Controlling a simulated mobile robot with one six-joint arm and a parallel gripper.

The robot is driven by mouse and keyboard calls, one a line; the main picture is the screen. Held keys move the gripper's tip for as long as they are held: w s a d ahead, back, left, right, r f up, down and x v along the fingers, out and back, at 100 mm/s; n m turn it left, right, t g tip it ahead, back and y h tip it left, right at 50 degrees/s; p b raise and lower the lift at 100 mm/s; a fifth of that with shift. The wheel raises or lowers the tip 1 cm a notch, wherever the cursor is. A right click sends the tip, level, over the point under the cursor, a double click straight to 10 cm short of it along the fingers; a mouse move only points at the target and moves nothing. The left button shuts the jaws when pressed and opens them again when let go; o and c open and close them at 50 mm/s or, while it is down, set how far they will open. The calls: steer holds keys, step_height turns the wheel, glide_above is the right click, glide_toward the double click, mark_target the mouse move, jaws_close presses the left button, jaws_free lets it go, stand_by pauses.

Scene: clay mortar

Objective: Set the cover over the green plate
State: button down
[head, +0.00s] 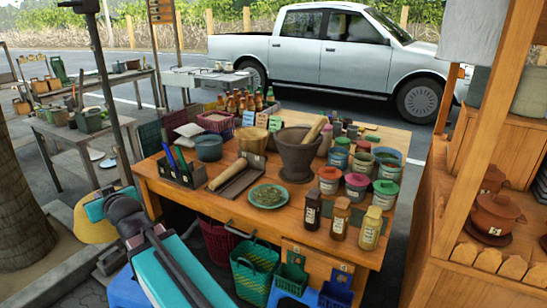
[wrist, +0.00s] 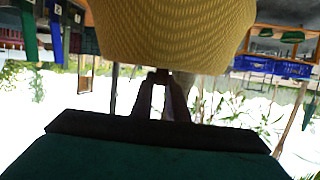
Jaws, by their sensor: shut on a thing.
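The green plate (head: 268,195) lies on the wooden table near its front edge, with chopped green herbs on it and no cover over it. The cover is a yellow woven dome (head: 88,226), off the table's left front corner and partly hidden by my arm. It fills the top middle of the wrist view (wrist: 165,35). My gripper (wrist: 162,78) is shut on the cover, at its narrow end; the exact grip point is hard to see. In the head view my gripper's fingertips are hidden.
A tray with a rolling pin (head: 228,178) stands left of the plate, and a mortar with pestle (head: 297,155) behind it. Several lidded jars (head: 330,180) and bottles (head: 312,211) stand to the right. The table's front left (head: 205,205) is bare. Baskets (head: 254,268) stand below.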

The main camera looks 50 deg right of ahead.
steer(key=s+d+f+n+y+p, duration=0.1)
steer(key=d+f+p, duration=0.15)
steer(key=d, duration=1.05)
steer(key=d+f+n+y+p, duration=0.15)
steer(key=d+p, duration=0.25)
steer(key=d, duration=1)
steer(key=s+d+r+p, duration=0.1)
steer(key=s+d+p, duration=0.1)
steer(key=s+d, duration=0.3)
steer(key=s+d+r+p, duration=0.1)
steer(key=s+d+p, duration=0.2)
steer(key=d, duration=1)
steer(key=s+d+y+p, duration=0.1)
steer(key=s+d+p, duration=0.2)
steer(key=s+d, duration=0.5)
steer(key=shift+s+d+r, duration=0.25)
steer(key=shift+d+r, duration=0.15)
steer(key=shift+d, duration=0.45)
steer(key=shift+f, duration=0.15)
step_height(320, 180, down, 9)
steer(key=b, duration=0.5)
steer(key=shift+f, duration=0.1)
